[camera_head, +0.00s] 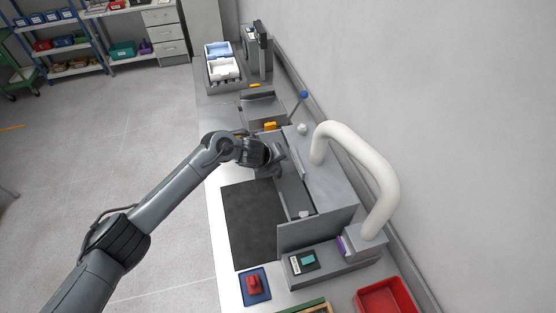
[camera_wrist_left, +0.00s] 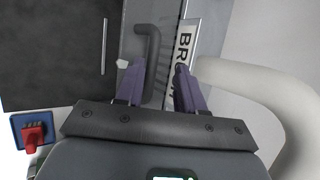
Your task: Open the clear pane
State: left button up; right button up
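The grey furnace (camera_head: 325,180) stands along the wall on the bench. In the left wrist view a grey, see-through-looking panel, which seems to be the clear pane (camera_wrist_left: 172,12), carries a dark bent handle (camera_wrist_left: 154,36). My left gripper (camera_head: 280,153) is over the furnace's front side, its fingers partly hidden in the head view. In the left wrist view its two purple fingers (camera_wrist_left: 158,76) are apart, with the handle between them. I cannot tell whether they touch it. The pane's edges are hard to make out. My right gripper is in neither view.
A thick white duct (camera_head: 370,165) arches over the furnace. A dark mat (camera_head: 248,222) lies in front of it. A control box (camera_head: 303,262), a blue tray (camera_head: 247,296) with a red object and a red bin (camera_head: 360,300) are at the near end. A blue-knobbed lever (camera_head: 304,95) stands behind.

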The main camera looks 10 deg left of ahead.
pick_arm(q)
jog(key=shift+a, duration=0.1)
jog(key=b+v, duration=0.1)
jog(key=v, duration=0.9)
jog(key=shift+r, duration=0.4)
jog(key=shift+s, duration=0.15)
jog(key=s+d+f+n, duration=0.1)
jog(key=d, duration=0.1)
jog(key=s+d+f+n+p, duration=0.1)
jog(key=d, duration=0.1)
jog(key=s+d+f+h, duration=0.1)
jog(key=s+d+f, duration=0.1)
jog(key=shift+n+t, duration=0.3)
jog(key=shift+n, duration=0.1)
jog(key=s+d+f+n+p, duration=0.2)
jog(key=s+n, duration=0.4)
jog(key=s, duration=0.1)
jog(key=s+a+f+n+g+y+p, duration=0.1)
jog(key=s+a+n, duration=0.3)
jog(key=s, duration=0.5)
jog(key=s+a+f+n+g+y+p, duration=0.1)
jog(key=s+a+f+n+g, duration=0.1)
jog(key=s+a+n, duration=0.3)
jog(key=s+a+f+n+g+y+p, duration=0.1)
jog(key=s+a+n+y, duration=0.1)
jog(key=s+a+n, duration=0.3)
jog(key=s+n, duration=0.4)
jog(key=s, duration=0.4)
jog(key=shift+a+f+p, duration=0.15)
jog(key=shift+f+p, duration=0.15)
